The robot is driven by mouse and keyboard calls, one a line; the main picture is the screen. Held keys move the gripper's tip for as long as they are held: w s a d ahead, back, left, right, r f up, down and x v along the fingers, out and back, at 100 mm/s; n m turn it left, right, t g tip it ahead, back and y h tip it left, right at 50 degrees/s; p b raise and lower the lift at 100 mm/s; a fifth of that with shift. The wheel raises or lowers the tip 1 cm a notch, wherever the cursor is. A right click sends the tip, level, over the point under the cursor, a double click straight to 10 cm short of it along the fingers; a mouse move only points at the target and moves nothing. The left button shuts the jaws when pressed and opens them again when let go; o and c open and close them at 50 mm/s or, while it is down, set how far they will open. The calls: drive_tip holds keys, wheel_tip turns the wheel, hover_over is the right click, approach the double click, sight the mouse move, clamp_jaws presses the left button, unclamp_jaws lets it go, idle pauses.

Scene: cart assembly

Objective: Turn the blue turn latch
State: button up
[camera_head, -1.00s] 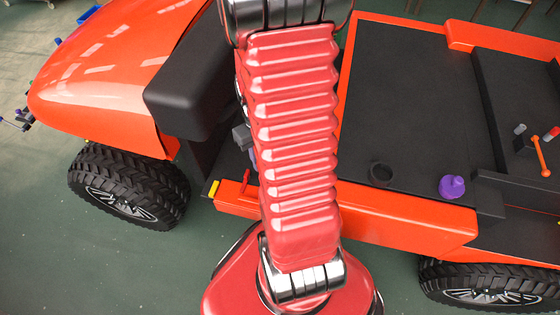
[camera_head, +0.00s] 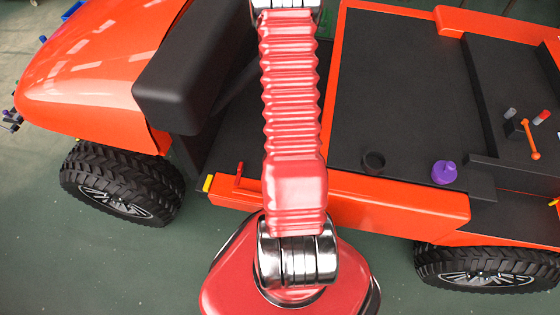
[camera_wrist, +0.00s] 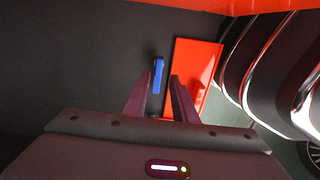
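The blue turn latch (camera_wrist: 158,74) shows in the wrist view as a narrow upright blue bar on a dark surface, beside a red-orange panel (camera_wrist: 194,70). My gripper (camera_wrist: 160,78) is open, with its two dark fingers apart. In the picture the latch appears between the two fingertips and just beyond them. I cannot tell whether a finger touches it. The lower end of the latch is hard to make out in the dark. In the head view my red arm runs up out of the top of the picture, and my gripper is out of sight there.
The orange cart (camera_head: 340,200) fills much of the head view. A black seat block (camera_head: 190,75) is left of my arm. A purple knob (camera_head: 444,172), a black ring (camera_head: 374,161) and an orange lever (camera_head: 530,140) sit on its right side.

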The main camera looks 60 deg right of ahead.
drive_tip(key=shift+f, duration=0.1)
idle(0.4)
drive_tip(key=shift+f, duration=3.8)
clamp_jaws()
drive_tip(key=n, duration=0.7)
drive_tip(key=shift+n, duration=0.4)
drive_tip(key=n, duration=1)
drive_tip(key=shift+o, duration=1.2)
unclamp_jaws()
